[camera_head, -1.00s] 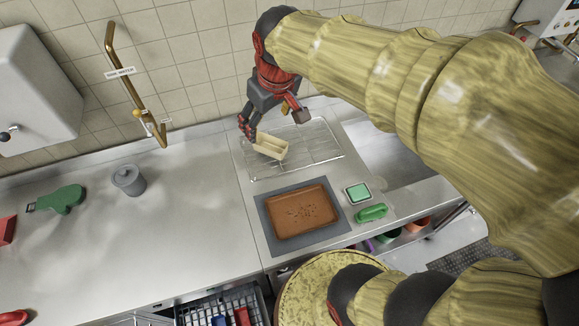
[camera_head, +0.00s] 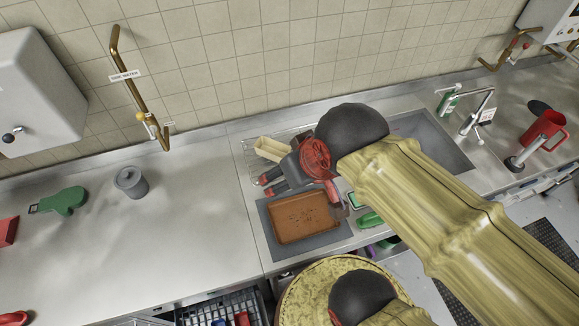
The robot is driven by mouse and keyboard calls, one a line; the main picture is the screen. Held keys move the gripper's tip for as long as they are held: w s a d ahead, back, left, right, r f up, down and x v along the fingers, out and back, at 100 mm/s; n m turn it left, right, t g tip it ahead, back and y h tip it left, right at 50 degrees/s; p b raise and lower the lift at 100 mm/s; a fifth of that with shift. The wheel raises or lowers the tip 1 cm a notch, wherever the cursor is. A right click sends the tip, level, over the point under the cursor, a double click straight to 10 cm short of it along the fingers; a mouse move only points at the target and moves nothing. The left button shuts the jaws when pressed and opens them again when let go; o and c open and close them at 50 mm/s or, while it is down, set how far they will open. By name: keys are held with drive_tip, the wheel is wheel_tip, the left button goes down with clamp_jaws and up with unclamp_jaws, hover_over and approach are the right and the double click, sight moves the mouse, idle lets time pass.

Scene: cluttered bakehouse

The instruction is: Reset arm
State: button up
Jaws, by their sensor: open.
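My gripper (camera_head: 300,200) is open and empty, above the area between the wire rack and the brown tray. Its fingers point to the left and toward the near side. A cream loaf-shaped tin (camera_head: 273,149) rests on the wire rack (camera_head: 249,147), just behind the gripper and apart from its fingers as far as I can tell. The gripper and wrist hide most of the rack. My arm reaches in from the lower right.
A brown tray (camera_head: 300,221) with crumbs lies on a grey mat (camera_head: 268,228). Green items (camera_head: 369,220) are partly hidden beside it. A sink (camera_head: 436,143) and red jug (camera_head: 543,131) are right. The left counter is mostly bare.

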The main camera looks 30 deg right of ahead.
drive_tip(key=shift+f, duration=0.1)
wheel_tip(320, 180, down, 22)
drive_tip(key=b, duration=2.2)
